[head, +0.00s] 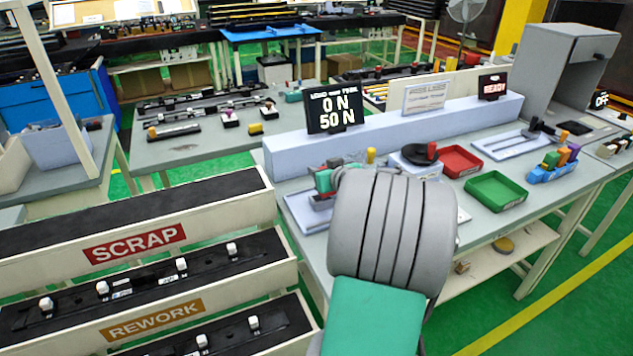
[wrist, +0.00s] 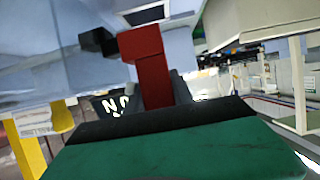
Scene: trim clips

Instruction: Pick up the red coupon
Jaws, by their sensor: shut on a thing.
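The red coupon (wrist: 143,45) stands out from my gripper (wrist: 155,92) in the wrist view. My gripper is shut on it; its green body fills the bottom of that view. In the head view a small red part of the coupon (head: 323,181) shows left of my grey arm link, beside a bit of green. The arm hides most of my gripper there. I cannot tell whether the coupon touches the grey fixture (head: 301,208) around that spot.
A blue rack (head: 548,176) holds several coloured coupons at the bench's right. A red tray (head: 480,162) and a green tray (head: 519,193) lie nearer. A display (head: 335,108) reads 0 N and 50 N. SCRAP (head: 135,243) and REWORK (head: 152,320) racks stand at the left.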

